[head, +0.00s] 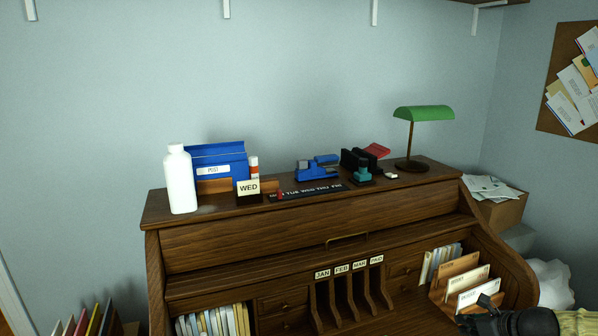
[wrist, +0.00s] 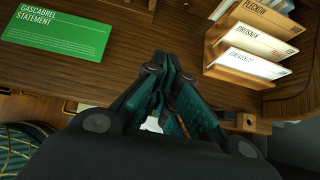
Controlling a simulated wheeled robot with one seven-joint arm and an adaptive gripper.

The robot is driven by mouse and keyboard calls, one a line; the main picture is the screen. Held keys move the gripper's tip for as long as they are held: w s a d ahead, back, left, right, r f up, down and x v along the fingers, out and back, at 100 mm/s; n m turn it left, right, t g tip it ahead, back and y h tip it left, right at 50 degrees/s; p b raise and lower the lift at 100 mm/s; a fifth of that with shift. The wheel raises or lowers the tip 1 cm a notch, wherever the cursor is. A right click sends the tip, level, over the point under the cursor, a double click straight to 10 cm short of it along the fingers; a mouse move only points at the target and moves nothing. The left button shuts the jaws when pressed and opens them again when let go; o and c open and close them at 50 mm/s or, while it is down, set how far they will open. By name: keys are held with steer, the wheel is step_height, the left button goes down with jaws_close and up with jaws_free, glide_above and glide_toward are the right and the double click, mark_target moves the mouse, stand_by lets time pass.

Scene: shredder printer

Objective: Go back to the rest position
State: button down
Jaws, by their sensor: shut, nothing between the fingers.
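My gripper (wrist: 168,75) is shut and empty in the wrist view, its dark and teal fingers together above the front edge of the wooden desk. Part of my arm shows at the bottom right of the head view; the fingertips are not clear there. The roll-top desk (head: 250,247) stands against the wall. A green card (wrist: 58,32) reading "Gascabrel Statement" lies on the desk surface left of my gripper. A letter rack (wrist: 215,46) with labelled envelopes stands right of it; the rack also shows in the head view (head: 436,296).
On the desk top stand a white bottle (head: 180,180), a blue post box (head: 217,160), a WED block (head: 248,187), a blue stapler (head: 317,170) and a green lamp (head: 423,113). A box of papers (head: 505,208) and a white bag (head: 552,282) are at the right.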

steer(key=s+a+f+n+g+h, duration=0.1)
steer(key=s+a+f+n+g, duration=0.2)
steer(key=s+a+f+n, duration=0.45)
steer(key=s+a+f+n+g+h, duration=0.15)
steer(key=s+a+f+n, duration=0.25)
steer(key=s+f+n, duration=0.5)
steer(key=s+a+f+n+g, duration=0.2)
steer(key=s+a+f+n, duration=0.3)
steer(key=s, duration=0.5)
steer(key=s+a+f+n+g, duration=0.2)
steer(key=s+a+f+n, duration=0.3)
steer(key=s+n, duration=0.5)
steer(key=shift+s, duration=0.15)
steer(key=shift+g, duration=0.25)
steer(key=shift+r, duration=0.1)
